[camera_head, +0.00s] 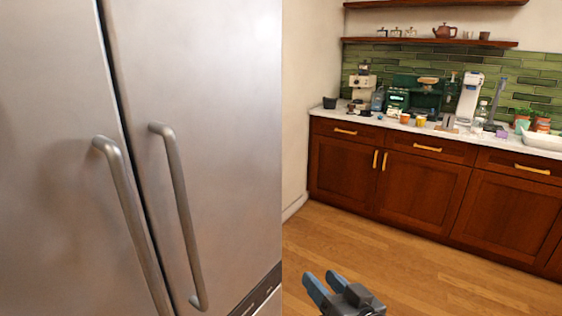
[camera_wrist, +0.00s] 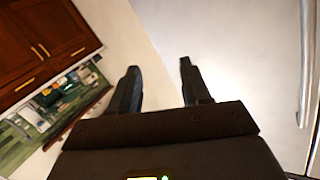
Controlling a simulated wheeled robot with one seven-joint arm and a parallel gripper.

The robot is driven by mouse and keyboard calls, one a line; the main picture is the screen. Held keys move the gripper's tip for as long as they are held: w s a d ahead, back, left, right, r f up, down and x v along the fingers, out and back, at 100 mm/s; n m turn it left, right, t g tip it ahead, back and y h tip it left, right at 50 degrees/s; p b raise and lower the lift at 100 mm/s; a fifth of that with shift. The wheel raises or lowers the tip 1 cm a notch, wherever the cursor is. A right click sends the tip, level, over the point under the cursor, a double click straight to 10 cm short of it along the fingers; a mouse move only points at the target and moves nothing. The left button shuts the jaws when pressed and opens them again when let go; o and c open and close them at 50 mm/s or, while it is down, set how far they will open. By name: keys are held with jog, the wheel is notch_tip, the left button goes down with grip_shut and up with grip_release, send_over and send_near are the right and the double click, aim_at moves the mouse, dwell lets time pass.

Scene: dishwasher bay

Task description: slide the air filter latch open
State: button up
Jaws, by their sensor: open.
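My gripper (camera_head: 322,282) shows at the bottom of the head view, in front of the wooden floor and to the right of the steel fridge (camera_head: 225,110). In the wrist view my gripper (camera_wrist: 159,72) has its two dark fingers apart, with nothing between them. A pale wall lies behind the fingers there, and a steel surface (camera_wrist: 255,70) is on the right. A dark strip (camera_head: 262,290) runs along the fridge's lower right edge. I cannot make out an air filter latch in either view.
Two long handles (camera_head: 178,200) stick out from the fridge doors. Wooden cabinets (camera_head: 425,180) with a counter of coffee machines and small items stand at the back right. The wooden floor (camera_head: 420,270) between is clear.

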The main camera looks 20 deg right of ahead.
jog(key=w+d+r+t+y, duration=0.1)
jog(key=w+d+r+y, duration=0.15)
jog(key=w+r, duration=1.1)
jog(key=w+d+r+n+y, duration=0.1)
jog(key=w+r, duration=0.2)
jog(key=r, duration=0.6)
jog(key=w+d+r+n+y+b, duration=0.1)
jog(key=w+r, duration=0.3)
jog(key=r, duration=0.6)
jog(key=w+d+r+n+y, duration=0.1)
jog(key=w+d+r+n, duration=0.1)
jog(key=r, duration=0.8)
jog(key=shift+w+d+y, duration=0.15)
jog(key=shift+w+y, duration=0.2)
jog(key=shift+w, duration=0.5)
jog(key=s+a+r+n+g+y, duration=0.1)
jog(key=s+r+n, duration=0.25)
jog(key=r, duration=1.05)
jog(key=s+a+r+n+g+y, duration=0.15)
jog(key=s+r, duration=0.35)
jog(key=r, duration=0.8)
jog(key=p+x, duration=0.1)
jog(key=x, duration=0.6)
jog(key=shift+w+d+r+n+t+p, duration=0.35)
jog(key=shift+w+r+t+p, duration=0.1)
jog(key=shift+r, duration=0.1)
jog(key=shift+c, duration=0.3)
jog(key=shift+s, duration=0.1)
grip_shut()
